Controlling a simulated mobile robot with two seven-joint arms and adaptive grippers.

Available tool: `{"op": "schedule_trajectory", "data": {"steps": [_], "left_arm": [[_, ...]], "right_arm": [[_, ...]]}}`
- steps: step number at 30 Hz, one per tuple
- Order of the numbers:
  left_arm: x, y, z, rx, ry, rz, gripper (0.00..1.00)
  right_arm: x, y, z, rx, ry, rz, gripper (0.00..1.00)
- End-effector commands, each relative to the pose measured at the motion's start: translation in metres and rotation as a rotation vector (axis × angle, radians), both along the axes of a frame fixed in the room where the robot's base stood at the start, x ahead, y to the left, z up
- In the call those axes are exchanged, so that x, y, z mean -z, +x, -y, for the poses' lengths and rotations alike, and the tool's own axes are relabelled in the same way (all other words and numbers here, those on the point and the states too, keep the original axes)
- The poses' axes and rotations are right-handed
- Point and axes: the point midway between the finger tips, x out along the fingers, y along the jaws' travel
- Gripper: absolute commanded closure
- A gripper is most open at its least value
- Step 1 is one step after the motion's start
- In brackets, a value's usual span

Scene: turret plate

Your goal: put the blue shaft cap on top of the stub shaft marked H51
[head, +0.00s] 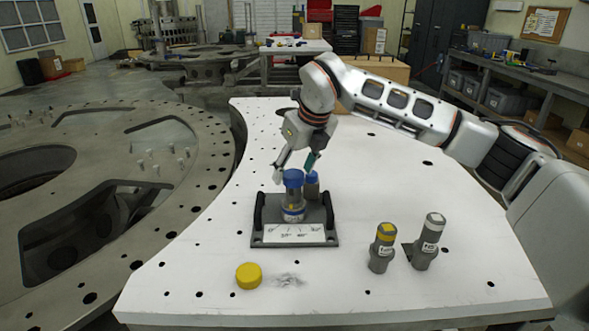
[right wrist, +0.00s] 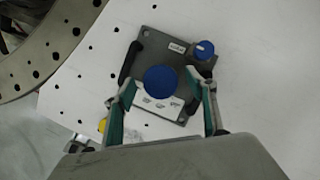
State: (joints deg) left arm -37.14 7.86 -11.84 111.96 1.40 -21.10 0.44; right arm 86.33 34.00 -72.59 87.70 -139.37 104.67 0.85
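A round blue cap (head: 293,178) sits on top of an upright cylinder (head: 293,200) on the dark fixture (head: 259,240). It also shows in the right wrist view (right wrist: 160,80). Just behind and to the right, a grey stub shaft (head: 312,188) with a blue top stands by the fixture's rear corner; it shows in the wrist view (right wrist: 203,48) with a small white mark. I cannot read H51 on any label. My right gripper (head: 295,167) is open above the blue cap, its fingers on either side with gaps between. My left gripper is not in view.
A yellow cap (head: 249,275) lies on the white plate (head: 190,270) in front of the fixture. Two grey stub shafts stand at the right, one yellow-topped (head: 382,250), one white-topped (head: 428,243). The plate's left part is clear.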

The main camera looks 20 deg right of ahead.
Motion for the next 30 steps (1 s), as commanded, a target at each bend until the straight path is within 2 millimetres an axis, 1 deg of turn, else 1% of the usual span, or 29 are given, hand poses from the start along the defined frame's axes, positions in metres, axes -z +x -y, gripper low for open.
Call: {"op": "schedule_trajectory", "data": {"steps": [9, 13, 17, 24, 27, 30], "left_arm": [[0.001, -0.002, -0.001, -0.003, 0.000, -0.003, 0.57], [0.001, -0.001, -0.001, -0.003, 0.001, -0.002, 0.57], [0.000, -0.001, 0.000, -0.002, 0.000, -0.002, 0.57], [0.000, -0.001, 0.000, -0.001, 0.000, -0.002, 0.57], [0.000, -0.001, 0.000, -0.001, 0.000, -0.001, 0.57], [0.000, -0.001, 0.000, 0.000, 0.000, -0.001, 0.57]], "right_arm": [[-0.001, 0.000, 0.000, 0.000, 0.000, 0.000, 0.43], [-0.009, -0.003, 0.001, 0.000, 0.000, 0.002, 0.43], [-0.029, -0.010, 0.004, -0.001, 0.000, 0.004, 0.43], [-0.074, -0.028, 0.009, 0.001, -0.001, 0.004, 0.43], [-0.090, -0.034, 0.012, 0.001, -0.001, 0.004, 0.43], [-0.101, -0.039, 0.013, 0.000, -0.001, 0.001, 0.43]]}}
